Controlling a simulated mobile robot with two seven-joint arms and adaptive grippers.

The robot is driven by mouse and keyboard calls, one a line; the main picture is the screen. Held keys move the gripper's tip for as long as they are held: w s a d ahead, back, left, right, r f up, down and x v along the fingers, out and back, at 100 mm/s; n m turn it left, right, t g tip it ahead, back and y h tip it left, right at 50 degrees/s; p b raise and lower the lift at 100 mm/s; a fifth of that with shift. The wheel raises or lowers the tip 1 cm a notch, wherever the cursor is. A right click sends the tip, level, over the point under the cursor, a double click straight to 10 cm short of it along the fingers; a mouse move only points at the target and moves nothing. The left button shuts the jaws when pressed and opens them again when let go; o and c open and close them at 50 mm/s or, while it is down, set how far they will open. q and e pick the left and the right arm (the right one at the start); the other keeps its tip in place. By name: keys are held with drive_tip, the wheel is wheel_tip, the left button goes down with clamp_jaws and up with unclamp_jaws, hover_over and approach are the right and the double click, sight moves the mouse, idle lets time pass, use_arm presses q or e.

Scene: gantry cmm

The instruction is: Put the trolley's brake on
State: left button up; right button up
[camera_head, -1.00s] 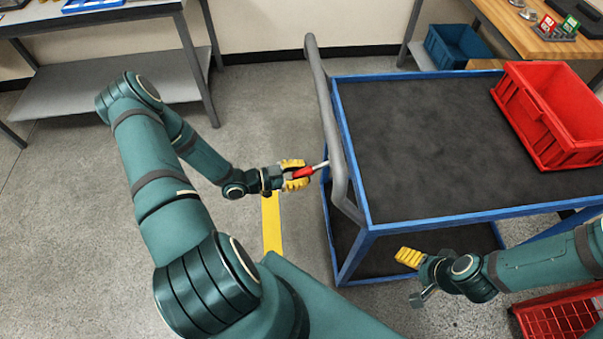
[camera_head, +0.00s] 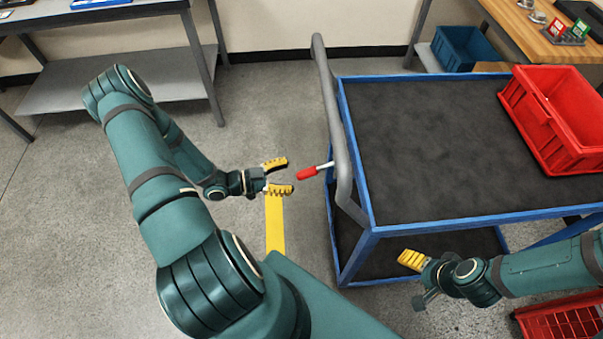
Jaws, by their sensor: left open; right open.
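The trolley (camera_head: 440,219) has a blue frame, a dark top deck and a grey push handle (camera_head: 331,110) at its left end. A brake lever with a red grip (camera_head: 308,173) sticks out to the left from beside the handle, close to level. My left gripper (camera_head: 279,176) is open and empty, just left of the red grip and apart from it. My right gripper (camera_head: 411,260), with yellow fingers, is in front of the trolley's near side, below the deck edge. It touches nothing that I can see.
A red crate (camera_head: 535,128) stands on the deck's right side. Another red crate (camera_head: 560,322) is on the floor at lower right. A yellow floor stripe (camera_head: 275,225) runs below my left gripper. A grey bench (camera_head: 110,80) stands back left, and a wooden bench (camera_head: 520,35) back right.

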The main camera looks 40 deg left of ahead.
use_arm(q)
drive_tip(key=v, duration=0.6)
drive_tip(key=shift+d, duration=0.1)
idle(0.7)
